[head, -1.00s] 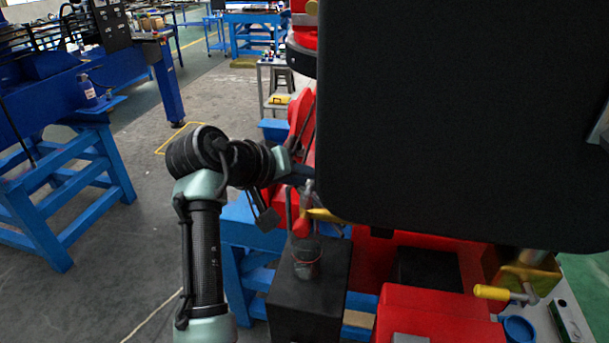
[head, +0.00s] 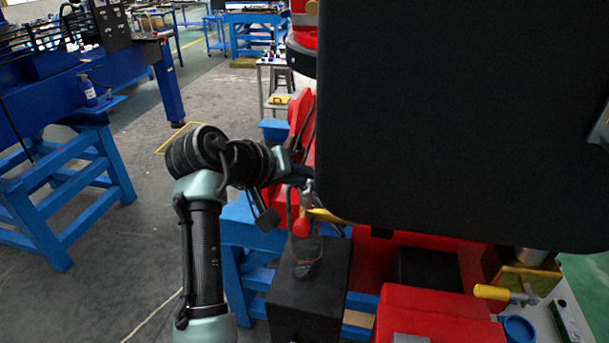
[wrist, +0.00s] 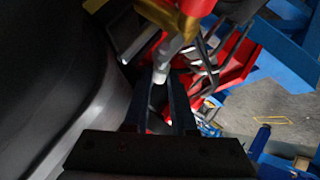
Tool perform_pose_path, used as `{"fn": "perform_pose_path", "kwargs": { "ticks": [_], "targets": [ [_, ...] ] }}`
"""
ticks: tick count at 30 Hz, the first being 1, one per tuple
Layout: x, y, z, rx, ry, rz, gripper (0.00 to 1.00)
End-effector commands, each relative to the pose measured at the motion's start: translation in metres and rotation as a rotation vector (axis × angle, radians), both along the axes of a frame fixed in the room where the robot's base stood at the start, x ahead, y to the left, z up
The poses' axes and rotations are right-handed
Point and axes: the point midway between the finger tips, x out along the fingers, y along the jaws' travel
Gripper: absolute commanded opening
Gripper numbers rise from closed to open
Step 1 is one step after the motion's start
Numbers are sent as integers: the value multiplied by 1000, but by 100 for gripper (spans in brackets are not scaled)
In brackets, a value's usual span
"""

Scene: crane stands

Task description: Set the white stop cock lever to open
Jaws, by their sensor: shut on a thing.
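The white stop cock lever (wrist: 160,76) shows as a pale, short end between the fingertips in the wrist view. My gripper (wrist: 164,80) has its two dark fingers on either side of it and is shut on it. In the head view the fingers reach right from my wrist to the red machine, and a large black panel hides part of this area. A yellow part (wrist: 168,18) and a red part lie just beyond the lever in the wrist view. The lever's pivot and exact angle are hard to make out.
The large black panel (head: 450,110) stands close to the right of my gripper. A black box (head: 308,300) sits below it. A yellow-handled lever (head: 492,292) is at the lower right. Open floor (head: 150,230) lies to the left, with a blue stand (head: 60,170) beyond.

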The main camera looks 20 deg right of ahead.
Motion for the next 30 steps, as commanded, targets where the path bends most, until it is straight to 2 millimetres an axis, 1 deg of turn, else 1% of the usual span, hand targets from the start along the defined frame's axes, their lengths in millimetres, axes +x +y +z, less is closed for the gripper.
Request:
{"fn": "perform_pose_path", "kwargs": {
  "ticks": [6,11,30],
  "targets": [
    [0,1,2,-2,-3,9,0],
    [0,2,2,-3,-3,55,0],
    [0,15,4,-3,-4,448,0]
  ]
}}
